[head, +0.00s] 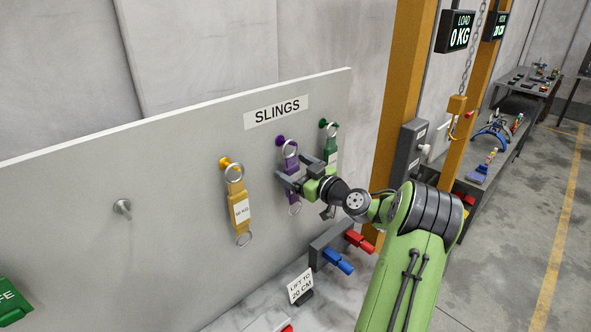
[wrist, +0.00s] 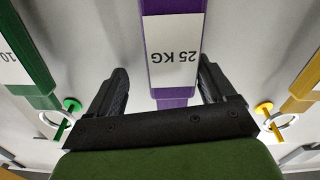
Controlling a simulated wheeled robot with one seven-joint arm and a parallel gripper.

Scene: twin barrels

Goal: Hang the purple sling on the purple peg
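The purple sling (head: 291,165) hangs at the purple peg (head: 281,140) on the grey SLINGS board, with its top ring at the peg. My gripper (head: 293,173) is at the sling's upper body, one finger on each side. In the wrist view the purple sling (wrist: 172,99), labelled 25 KG, stands between the two fingers of my gripper (wrist: 163,72). The fingers are spread, with gaps visible beside the strap. My gripper hides part of the sling in the head view. The purple peg does not show in the wrist view.
A yellow sling (head: 240,205) hangs on the left and a green sling (head: 331,152) close on the right. A bare metal peg (head: 122,206) is further left. Red (head: 359,241) and blue (head: 338,262) handles stick out below. A load display (head: 457,31) reads 0 KG.

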